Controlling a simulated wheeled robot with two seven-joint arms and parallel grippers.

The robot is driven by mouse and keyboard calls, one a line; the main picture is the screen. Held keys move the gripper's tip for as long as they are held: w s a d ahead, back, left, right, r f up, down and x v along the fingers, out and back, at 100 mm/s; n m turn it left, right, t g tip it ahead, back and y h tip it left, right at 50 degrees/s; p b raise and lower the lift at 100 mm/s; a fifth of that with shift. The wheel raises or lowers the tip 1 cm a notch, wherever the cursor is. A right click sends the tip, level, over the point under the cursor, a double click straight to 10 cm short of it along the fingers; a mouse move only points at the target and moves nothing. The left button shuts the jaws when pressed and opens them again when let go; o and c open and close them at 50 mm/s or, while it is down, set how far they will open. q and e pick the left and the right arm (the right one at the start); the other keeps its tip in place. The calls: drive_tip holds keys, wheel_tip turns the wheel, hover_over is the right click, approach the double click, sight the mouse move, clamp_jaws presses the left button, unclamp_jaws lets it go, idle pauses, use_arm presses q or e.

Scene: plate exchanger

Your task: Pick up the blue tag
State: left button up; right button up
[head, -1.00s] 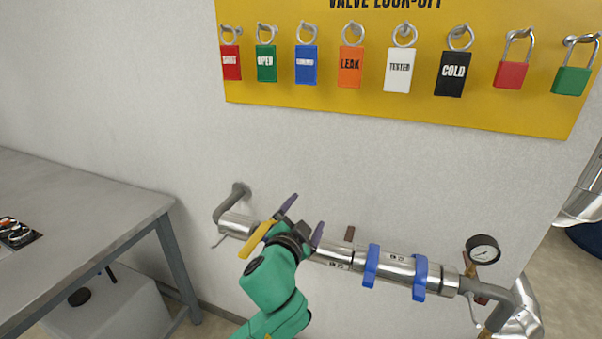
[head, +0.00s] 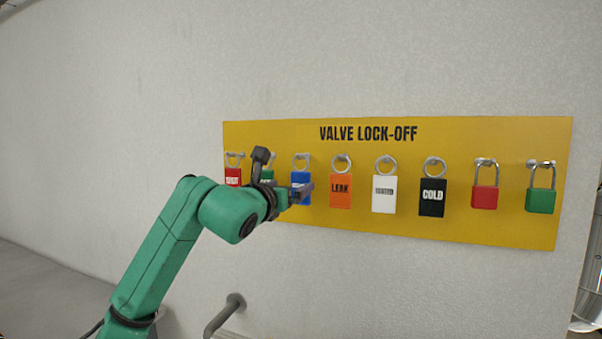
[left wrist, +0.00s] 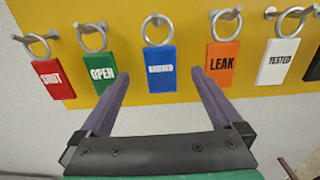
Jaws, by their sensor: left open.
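The blue tag (head: 301,185) hangs by a metal ring from a hook on the yellow board, partly hidden by my gripper in the head view. In the left wrist view the blue tag (left wrist: 161,70) shows whole, with its ring above it. My left gripper (head: 303,192) is in front of the board at the tag's height. In the left wrist view its two purple fingers (left wrist: 160,85) are apart and empty, pointing at the blue tag, one finger to each side of its lower part. I cannot tell the remaining gap in depth. My right gripper is not in view.
The yellow board (head: 500,135) holds a green tag (left wrist: 102,74) and a red tag (left wrist: 52,79) left of the blue one. An orange tag (head: 340,191), white tag (head: 384,196), black tag (head: 432,197) and two padlocks hang to the right. A grey pipe (head: 226,313) is below.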

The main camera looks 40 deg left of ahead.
sight(300, 178)
use_arm(q)
drive_tip(key=p+x, duration=0.6)
drive_tip(key=x, duration=0.1)
drive_tip(key=shift+w+a+r, duration=0.1)
drive_tip(key=shift+w, duration=0.15)
drive_tip(key=shift+w+f, duration=0.2)
drive_tip(key=shift+f, duration=0.1)
drive_tip(key=shift+s+r, duration=0.1)
drive_tip(key=shift+s, duration=0.05)
drive_tip(key=c, duration=1.4)
drive_tip(key=shift+c, duration=0.2)
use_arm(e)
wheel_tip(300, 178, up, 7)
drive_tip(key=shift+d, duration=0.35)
use_arm(q)
drive_tip(key=shift+r, duration=0.1)
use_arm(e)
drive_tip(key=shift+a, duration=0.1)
use_arm(q)
drive_tip(key=shift+r+b, duration=0.45)
drive_tip(key=shift+b, duration=0.05)
drive_tip(key=b+v, duration=1.1)
drive_tip(key=v, duration=0.7)
drive_tip(key=shift+r, duration=0.2)
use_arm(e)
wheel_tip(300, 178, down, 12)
